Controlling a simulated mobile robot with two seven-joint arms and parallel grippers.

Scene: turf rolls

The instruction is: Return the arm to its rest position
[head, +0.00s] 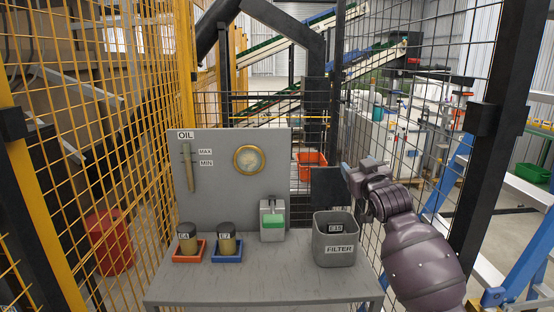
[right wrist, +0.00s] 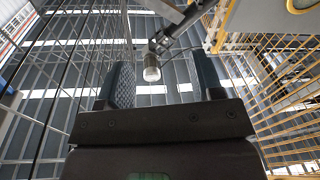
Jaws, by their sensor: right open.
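My right arm comes in from the lower right of the head view. Its gripper (head: 346,170) is raised above and beside the grey FILTER bin (head: 334,250), near a dark panel. In the right wrist view the two fingers of the gripper (right wrist: 163,85) stand apart with nothing held between them. That view looks up toward the roof and mesh fence. My left gripper is not in the head view.
A grey table (head: 262,284) carries two labelled jars, one in a red tray (head: 205,250) and one in a blue tray (head: 240,249). A grey OIL board (head: 225,205) with a round gauge (head: 249,160) stands behind. A grey holder with a green part (head: 272,218) stands mid-table. Yellow and black mesh fences surround the table.

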